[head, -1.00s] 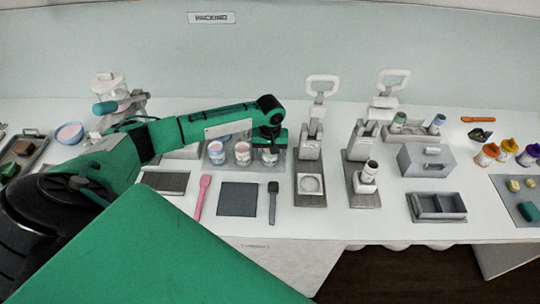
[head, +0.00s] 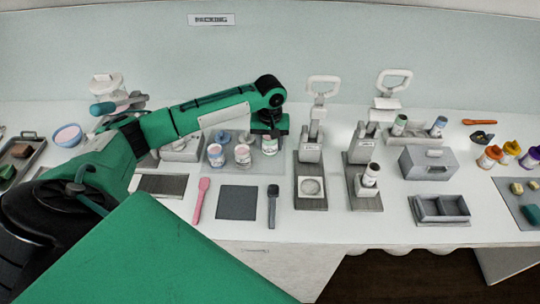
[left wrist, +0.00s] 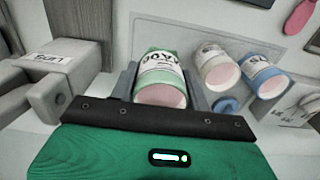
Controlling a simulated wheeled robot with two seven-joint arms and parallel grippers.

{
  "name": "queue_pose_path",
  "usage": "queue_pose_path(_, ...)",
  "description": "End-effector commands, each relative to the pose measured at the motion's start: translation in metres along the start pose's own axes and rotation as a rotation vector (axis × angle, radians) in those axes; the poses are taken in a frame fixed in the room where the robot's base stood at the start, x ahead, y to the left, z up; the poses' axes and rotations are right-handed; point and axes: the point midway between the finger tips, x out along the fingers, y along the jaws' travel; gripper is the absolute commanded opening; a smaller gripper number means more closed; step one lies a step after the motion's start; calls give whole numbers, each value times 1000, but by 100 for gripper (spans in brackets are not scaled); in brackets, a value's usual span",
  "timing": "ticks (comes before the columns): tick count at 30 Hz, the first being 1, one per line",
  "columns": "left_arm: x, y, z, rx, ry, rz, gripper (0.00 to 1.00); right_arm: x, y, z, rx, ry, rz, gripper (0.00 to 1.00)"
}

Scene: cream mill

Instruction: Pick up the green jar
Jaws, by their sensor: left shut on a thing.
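The green jar (head: 269,146) is an open jar with a white label, a green band and pink contents. In the left wrist view, the green jar (left wrist: 160,72) stands between the two grey fingers of my left gripper (left wrist: 163,82). My left gripper (head: 268,136) is shut on it and holds it over the right part of the grey tray (head: 256,168). Its fingers are mostly hidden in the head view. My right gripper is not in view.
A blue jar (head: 215,156) and a white jar (head: 242,156) stand on the tray to the left, with lids behind them. A press (head: 310,170) stands close on the right. A dark mat (head: 237,202) lies in front, between a pink spatula (head: 200,200) and a dark one (head: 272,203).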

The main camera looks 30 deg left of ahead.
Motion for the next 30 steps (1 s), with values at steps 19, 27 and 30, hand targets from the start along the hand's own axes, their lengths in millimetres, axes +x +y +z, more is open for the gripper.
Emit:
queue_pose_path(19, -128, 1, 0, 1, 1, 2, 23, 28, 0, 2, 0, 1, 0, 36)
queue_pose_path(27, -132, 0, 0, 0, 0, 1, 23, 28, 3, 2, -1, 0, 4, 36)
queue_pose_path(30, -132, 0, 0, 0, 0, 1, 23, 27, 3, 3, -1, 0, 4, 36)
